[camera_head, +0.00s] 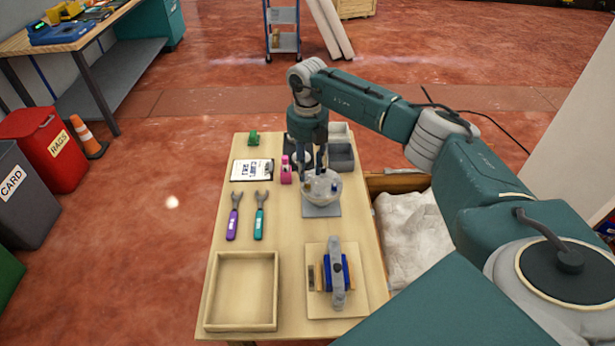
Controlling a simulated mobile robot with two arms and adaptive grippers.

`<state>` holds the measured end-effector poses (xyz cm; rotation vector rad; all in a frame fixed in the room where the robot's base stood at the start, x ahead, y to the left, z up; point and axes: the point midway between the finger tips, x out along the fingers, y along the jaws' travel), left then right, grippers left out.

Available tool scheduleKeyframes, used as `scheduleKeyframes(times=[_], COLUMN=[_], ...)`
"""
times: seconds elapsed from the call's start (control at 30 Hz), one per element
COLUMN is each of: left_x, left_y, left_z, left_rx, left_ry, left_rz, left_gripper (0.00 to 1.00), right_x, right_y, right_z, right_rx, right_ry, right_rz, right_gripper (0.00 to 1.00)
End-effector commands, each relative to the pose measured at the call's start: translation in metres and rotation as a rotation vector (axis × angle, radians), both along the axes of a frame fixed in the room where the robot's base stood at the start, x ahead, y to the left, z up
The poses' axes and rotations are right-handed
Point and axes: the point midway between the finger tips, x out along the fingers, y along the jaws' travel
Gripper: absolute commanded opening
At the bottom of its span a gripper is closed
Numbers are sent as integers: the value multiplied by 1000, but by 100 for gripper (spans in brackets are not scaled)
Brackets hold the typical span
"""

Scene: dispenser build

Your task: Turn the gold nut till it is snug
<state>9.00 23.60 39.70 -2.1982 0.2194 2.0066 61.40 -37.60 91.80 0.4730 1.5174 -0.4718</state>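My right gripper (312,170) points straight down over the round, pale translucent dispenser part (323,192). That part sits on a grey square base (321,211) on the wooden table. A small gold spot, which looks like the gold nut (307,187), shows at the left of the round part, just below the gripper's fingertips. The fingers partly cover this area, and I cannot tell whether they touch the nut or how far they are closed. My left gripper is not in view.
On the table are a purple wrench (234,216), a teal wrench (260,215), a pink item (286,171), a note card (252,170), grey bins (341,157), an empty wooden tray (241,326) and a blue clamp-like fixture (327,272). A crate with white cloth (408,230) stands right.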

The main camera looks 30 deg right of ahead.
Motion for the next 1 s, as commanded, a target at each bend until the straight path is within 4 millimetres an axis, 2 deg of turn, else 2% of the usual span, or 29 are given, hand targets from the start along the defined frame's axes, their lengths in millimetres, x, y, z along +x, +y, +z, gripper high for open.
scheduleKeyframes(times=[0.03,0.2,0.4,1.0], left_x=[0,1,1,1], left_y=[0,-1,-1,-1], left_z=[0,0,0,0], left_rx=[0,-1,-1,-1], left_ry=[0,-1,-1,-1], left_rz=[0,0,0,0], left_gripper=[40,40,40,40], right_x=[1,1,0,0], right_y=[0,0,0,0], right_z=[13,45,65,68], right_rx=[-1,-1,-1,0], right_ry=[-4,-3,-1,0], right_rz=[0,0,-1,-1], right_gripper=[32,32,32,32])
